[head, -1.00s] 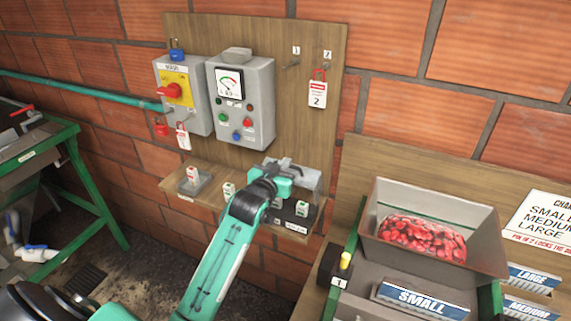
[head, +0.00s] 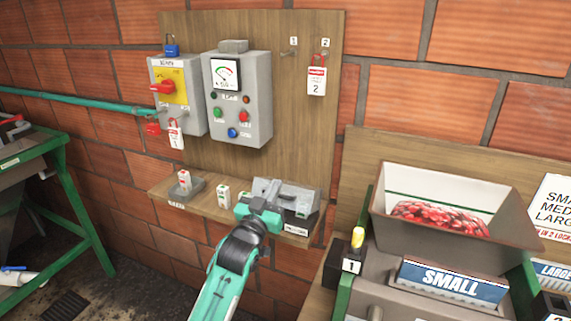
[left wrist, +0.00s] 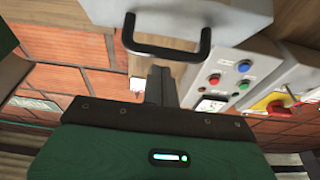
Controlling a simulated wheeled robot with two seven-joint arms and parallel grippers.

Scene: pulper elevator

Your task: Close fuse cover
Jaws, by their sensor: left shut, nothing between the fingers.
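The grey fuse cover (head: 298,190) is on the wooden shelf below the control boxes, above a dark fuse block (head: 303,222). A pale fuse (head: 302,208) still shows beneath its front edge, so it does not look fully down. In the left wrist view the cover (left wrist: 190,14) fills the top, with a black handle (left wrist: 165,48). My left gripper (head: 266,190) is shut and empty in front of the cover's left part. In the wrist view its fingers (left wrist: 160,78) point toward the handle; contact cannot be told. My right gripper is not in view.
Grey control boxes (head: 238,100) hang above. A hopper of red berries (head: 440,215) stands on the right. Wall board between boxes and shelf is clear.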

